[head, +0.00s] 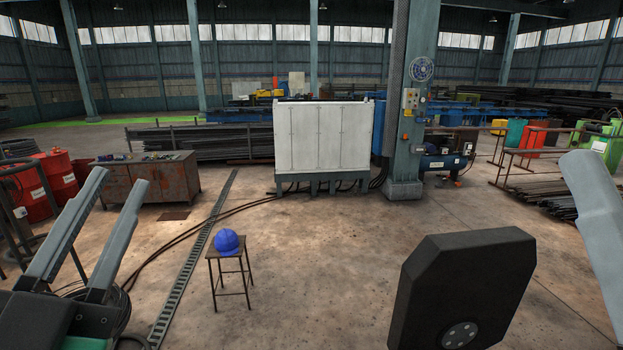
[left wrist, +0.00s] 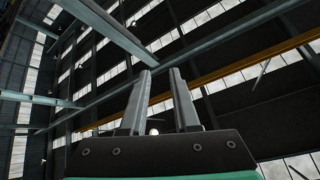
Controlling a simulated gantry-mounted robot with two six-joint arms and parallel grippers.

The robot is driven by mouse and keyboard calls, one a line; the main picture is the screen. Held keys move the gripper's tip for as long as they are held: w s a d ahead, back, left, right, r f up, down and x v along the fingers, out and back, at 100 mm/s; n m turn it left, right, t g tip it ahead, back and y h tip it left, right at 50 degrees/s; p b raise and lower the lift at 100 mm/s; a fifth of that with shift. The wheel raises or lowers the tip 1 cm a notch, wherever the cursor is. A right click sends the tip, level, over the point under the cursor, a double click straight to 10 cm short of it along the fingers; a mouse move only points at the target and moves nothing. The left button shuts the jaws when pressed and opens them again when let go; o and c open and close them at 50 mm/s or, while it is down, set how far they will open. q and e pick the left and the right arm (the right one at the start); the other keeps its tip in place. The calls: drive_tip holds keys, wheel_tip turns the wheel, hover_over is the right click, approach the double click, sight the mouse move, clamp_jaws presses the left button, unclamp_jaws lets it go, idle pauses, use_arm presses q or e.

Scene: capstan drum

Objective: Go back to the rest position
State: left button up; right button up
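My left gripper (head: 121,180) is raised at the lower left of the head view, fingers pointing up and away. Its two long grey fingers stand apart with an empty gap between them. The left wrist view shows the same open fingers (left wrist: 162,72) against the roof beams, with nothing between them. At the right edge of the head view a pale grey finger-like piece of my right arm is cut off by the frame. I cannot tell whether the right gripper is open or shut. No capstan drum can be made out.
A blue helmet (head: 227,241) lies on a small stool (head: 230,269). Behind stand a white cabinet (head: 322,138), a teal pillar (head: 409,150), a rusty workbench (head: 150,185) and red barrels (head: 58,174). The concrete floor around the stool is mostly clear.

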use_arm(q)
drive_tip(key=s+r+n+t, duration=0.2)
drive_tip(key=s+r+n, duration=0.2)
drive_tip(key=s+n, duration=0.2)
drive_tip(key=shift+s+h, duration=0.3)
drive_tip(key=shift+s, duration=0.55)
